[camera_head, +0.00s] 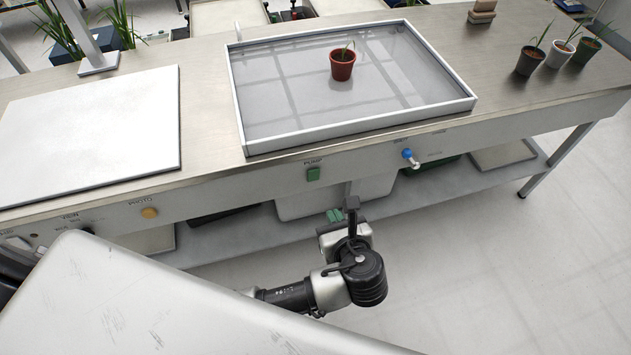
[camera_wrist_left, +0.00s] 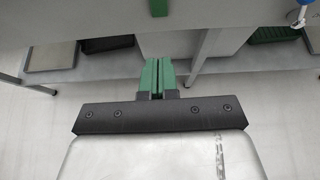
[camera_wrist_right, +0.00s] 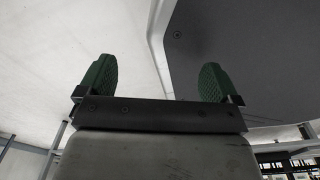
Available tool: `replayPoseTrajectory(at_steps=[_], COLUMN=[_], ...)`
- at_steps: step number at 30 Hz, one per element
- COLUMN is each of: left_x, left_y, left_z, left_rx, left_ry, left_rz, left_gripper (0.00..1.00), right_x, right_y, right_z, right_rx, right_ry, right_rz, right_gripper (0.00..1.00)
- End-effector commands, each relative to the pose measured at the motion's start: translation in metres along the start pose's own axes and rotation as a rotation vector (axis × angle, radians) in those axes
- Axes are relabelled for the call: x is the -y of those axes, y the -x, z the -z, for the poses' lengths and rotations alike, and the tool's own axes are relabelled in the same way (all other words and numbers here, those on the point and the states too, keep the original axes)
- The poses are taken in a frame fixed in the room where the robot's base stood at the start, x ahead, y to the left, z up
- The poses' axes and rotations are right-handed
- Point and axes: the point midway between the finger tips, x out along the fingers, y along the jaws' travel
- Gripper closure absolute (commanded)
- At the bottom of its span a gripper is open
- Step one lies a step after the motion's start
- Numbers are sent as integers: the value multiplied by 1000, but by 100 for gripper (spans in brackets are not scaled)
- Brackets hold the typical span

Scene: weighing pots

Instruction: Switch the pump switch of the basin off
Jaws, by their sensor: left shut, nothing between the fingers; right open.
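The pump switch (camera_head: 313,174) is a small green rocker under the PUMP label on the bench's front panel. It also shows at the top edge of the left wrist view (camera_wrist_left: 158,7). The basin (camera_head: 355,78) is a shallow white-rimmed tray of water above it. My left gripper (camera_head: 334,215) is in front of the panel, below the switch and apart from it. Its green fingers (camera_wrist_left: 160,77) are shut with nothing between them. My right gripper (camera_wrist_right: 158,80) shows only in its own wrist view, open and empty. The switch's exact tilt is too small to tell.
A red pot (camera_head: 342,66) with a plant stands in the basin. A blue-handled valve (camera_head: 408,155) sticks out of the panel to the right, and an orange button (camera_head: 149,213) sits to the left. A lower shelf (camera_head: 230,240) holds bins. Several pots stand at the bench's right.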

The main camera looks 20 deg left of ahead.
Motion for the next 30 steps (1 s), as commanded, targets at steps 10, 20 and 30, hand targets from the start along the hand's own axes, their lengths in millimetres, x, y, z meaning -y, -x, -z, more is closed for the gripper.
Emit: replayPoseTrajectory(at_steps=[10,20,30], left_x=[-1,-1,-2], left_y=[6,-22,-94], left_z=[-7,-6,-7], left_rx=[20,23,22], left_ry=[-21,-21,-21], left_rz=[-5,-8,-8], left_gripper=[100,100,100], right_x=[0,0,-3], right_y=[-2,-8,0], right_z=[0,2,58], right_rx=[0,6,-34], right_ry=[0,0,-7], right_rz=[0,0,-4], right_gripper=[6,6,6])
